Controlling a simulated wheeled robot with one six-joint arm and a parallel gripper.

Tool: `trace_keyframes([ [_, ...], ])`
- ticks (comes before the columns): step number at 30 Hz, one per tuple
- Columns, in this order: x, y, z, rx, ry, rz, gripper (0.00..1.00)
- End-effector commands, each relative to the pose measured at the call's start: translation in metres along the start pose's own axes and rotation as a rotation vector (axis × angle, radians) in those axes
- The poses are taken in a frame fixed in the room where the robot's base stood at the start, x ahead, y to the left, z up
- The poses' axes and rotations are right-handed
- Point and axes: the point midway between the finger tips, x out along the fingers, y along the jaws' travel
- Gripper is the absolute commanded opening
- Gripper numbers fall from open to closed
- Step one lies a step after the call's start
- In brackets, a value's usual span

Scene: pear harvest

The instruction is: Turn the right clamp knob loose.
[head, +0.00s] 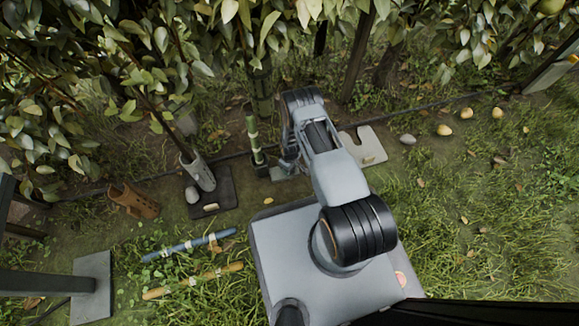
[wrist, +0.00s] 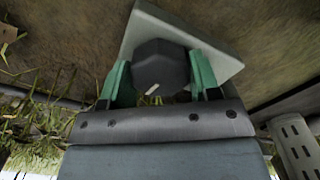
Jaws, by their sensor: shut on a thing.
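The clamp knob (wrist: 160,66) is dark and faceted, with a short pale mark on its face. In the wrist view it sits between the two green fingers of my gripper (wrist: 160,82), which is shut on it. A pale grey plate (wrist: 160,22) shows behind the knob. In the head view my gripper (head: 290,163) is low by the ground, left of my arm, and the knob is hidden there. Whether the knob has turned cannot be told.
A green banded post (head: 253,135) stands just left of my gripper. A pale notched plate (head: 365,146) lies to its right. A dark base with a grey tube (head: 200,174), a brown holder (head: 134,201), and blue (head: 188,245) and yellow (head: 192,281) rods lie left. Several pears (head: 444,130) lie right.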

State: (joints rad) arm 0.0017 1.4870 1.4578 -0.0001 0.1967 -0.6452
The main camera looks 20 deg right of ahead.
Motion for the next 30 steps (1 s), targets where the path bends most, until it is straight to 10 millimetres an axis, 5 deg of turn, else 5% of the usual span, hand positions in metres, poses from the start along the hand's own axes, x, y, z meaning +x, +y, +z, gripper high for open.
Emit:
trace_keyframes([
  [27,0.0,-0.0001,0.0001,-0.16,0.0,0.0,0.33],
  [28,0.0,-0.0001,0.0001,-0.16,0.0,0.0,0.58],
  [30,0.0,-0.0001,0.0001,-0.16,0.0,0.0,0.64],
])
